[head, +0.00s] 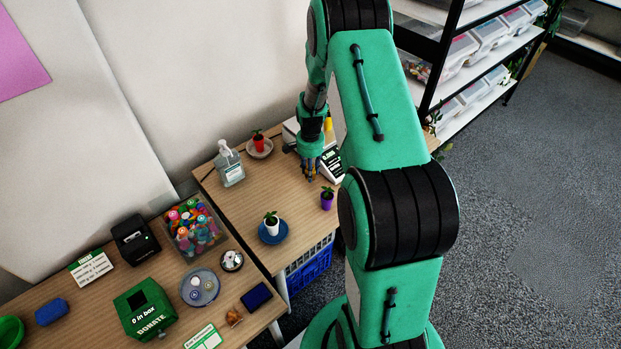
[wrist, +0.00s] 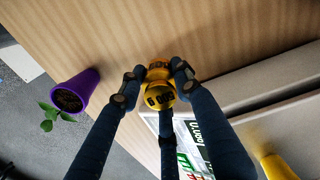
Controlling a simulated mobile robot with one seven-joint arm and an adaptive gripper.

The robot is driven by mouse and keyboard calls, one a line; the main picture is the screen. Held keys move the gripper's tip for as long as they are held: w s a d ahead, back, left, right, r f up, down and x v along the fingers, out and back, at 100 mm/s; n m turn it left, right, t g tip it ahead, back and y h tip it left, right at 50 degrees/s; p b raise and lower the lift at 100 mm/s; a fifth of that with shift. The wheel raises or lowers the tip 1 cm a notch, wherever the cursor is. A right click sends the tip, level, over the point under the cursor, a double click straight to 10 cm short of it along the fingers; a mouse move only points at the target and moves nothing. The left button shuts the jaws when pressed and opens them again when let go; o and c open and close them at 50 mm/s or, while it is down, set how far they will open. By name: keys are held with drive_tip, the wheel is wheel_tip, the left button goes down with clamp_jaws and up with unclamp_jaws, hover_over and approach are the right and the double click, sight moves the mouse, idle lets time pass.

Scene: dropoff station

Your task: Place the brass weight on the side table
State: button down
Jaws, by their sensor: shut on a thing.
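The brass weight (wrist: 159,92) is a small yellow-gold piece with dark markings, seen close up in the wrist view. My gripper (wrist: 155,80) is shut on it, with fingers on both sides. In the head view my gripper (head: 309,174) points down over the side table (head: 243,205), just left of the scale's display. The table's wood top (wrist: 190,35) fills the area behind the weight in the wrist view. I cannot tell whether the weight touches the wood. In the head view the weight is too small to make out.
A scale (head: 333,162) stands right beside my gripper, with a yellow object (head: 328,124) by it. A purple pot (head: 327,200) is near the table's front edge. A white pot (head: 272,222), a red pot (head: 259,142) and a sanitizer bottle (head: 230,168) stand farther left. Bare wood lies between them.

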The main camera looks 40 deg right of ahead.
drive_tip(key=shift+f+b, duration=0.4)
drive_tip(key=shift+f, duration=1.4)
drive_tip(key=shift+f, duration=0.1)
drive_tip(key=c, duration=1.3)
unclamp_jaws()
drive_tip(key=shift+o, duration=0.2)
wheel_tip(320, 180, up, 12)
drive_tip(key=p, duration=0.2)
drive_tip(key=shift+p, duration=0.3)
